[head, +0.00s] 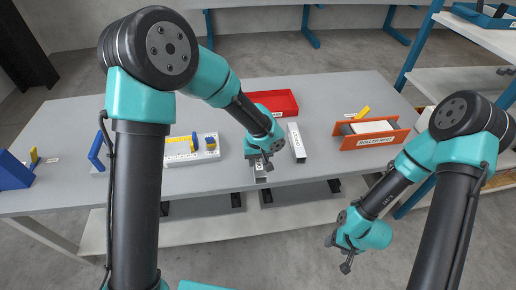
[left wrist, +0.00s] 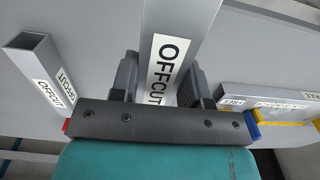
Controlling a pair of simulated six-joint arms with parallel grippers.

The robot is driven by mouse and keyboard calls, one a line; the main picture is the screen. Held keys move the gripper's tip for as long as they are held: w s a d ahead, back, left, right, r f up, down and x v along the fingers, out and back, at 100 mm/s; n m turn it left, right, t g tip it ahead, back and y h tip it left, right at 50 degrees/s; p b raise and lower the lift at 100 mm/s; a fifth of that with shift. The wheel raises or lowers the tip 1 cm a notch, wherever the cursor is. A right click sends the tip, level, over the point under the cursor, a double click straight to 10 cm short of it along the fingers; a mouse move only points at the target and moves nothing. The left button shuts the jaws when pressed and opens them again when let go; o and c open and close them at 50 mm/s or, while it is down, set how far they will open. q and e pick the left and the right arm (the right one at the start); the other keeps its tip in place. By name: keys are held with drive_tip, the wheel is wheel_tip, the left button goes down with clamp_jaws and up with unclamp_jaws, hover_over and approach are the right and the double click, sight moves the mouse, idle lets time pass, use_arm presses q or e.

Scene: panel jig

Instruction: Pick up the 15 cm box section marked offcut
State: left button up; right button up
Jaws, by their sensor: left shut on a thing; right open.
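A grey box section (head: 260,175) with a white label lies near the table's front edge, its far part hidden by my left gripper (head: 259,160). In the left wrist view, that section (left wrist: 182,28) stands between the fingers and its label reads OFFCUT; my left gripper (left wrist: 168,80) is shut on it. A second grey box section (head: 296,142) lies apart on the table, right of the gripper. In the left wrist view this second section (left wrist: 45,70) also reads OFFCUT. Their lengths cannot be read. My right gripper (head: 347,262) is open and empty, beyond the table's front edge.
A red tray (head: 273,102) is behind the sections. An orange-sided rest (head: 372,140) labelled roller rest stands to the right. A white fixture (head: 190,152) with blue and yellow parts is to the left, and a blue block (head: 14,173) at the far left.

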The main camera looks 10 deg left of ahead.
sight(258, 167)
use_arm(q)
drive_tip(key=shift+s+d+r, duration=0.1)
drive_tip(key=shift+s, duration=0.7)
drive_tip(key=shift+s+d+r, duration=0.1)
drive_tip(key=shift+s, duration=0.7)
